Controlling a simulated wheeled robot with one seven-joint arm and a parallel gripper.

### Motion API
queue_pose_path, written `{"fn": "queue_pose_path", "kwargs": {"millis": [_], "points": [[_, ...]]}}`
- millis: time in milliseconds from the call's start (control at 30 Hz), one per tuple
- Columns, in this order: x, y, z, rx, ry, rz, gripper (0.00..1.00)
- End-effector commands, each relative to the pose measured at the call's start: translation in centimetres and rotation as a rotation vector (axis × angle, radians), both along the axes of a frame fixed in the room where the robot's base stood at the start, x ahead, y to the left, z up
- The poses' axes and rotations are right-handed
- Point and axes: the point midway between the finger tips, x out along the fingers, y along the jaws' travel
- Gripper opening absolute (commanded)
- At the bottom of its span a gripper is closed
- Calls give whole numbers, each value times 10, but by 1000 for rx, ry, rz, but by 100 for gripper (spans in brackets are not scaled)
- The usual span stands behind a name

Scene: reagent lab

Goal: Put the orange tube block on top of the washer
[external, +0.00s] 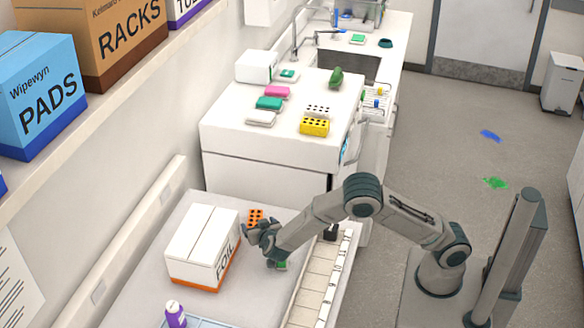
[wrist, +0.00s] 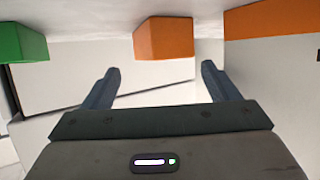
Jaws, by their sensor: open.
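The orange tube block (external: 256,217) has dark holes and lies on the lower counter beside the white foil box. My gripper (external: 262,238) is just in front of it, partly covering its near side. In the wrist view, the block (wrist: 163,38) shows as a plain orange block beyond the fingertips and between their lines. My gripper (wrist: 159,75) is open with nothing between its fingers. The white cabinet-like unit behind, which I take as the washer (external: 262,178), has a raised flat top. Whether gripper and block touch is not clear.
The foil box (external: 203,244) stands close left of the block; its orange base (wrist: 272,18) shows in the wrist view. A green block (external: 281,265) lies near my gripper. The washer's top holds several blocks, including a yellow one (external: 314,127), with bare room near its front.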

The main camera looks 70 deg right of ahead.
Motion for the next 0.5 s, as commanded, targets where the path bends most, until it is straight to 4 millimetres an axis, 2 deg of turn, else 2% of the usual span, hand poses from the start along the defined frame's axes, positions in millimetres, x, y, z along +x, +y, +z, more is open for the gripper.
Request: {"fn": "queue_pose_path", "kwargs": {"millis": [233, 500], "points": [[19, -24, -11, 0, 0, -2, 82], [22, -27, -14, 1, -1, 0, 82]]}}
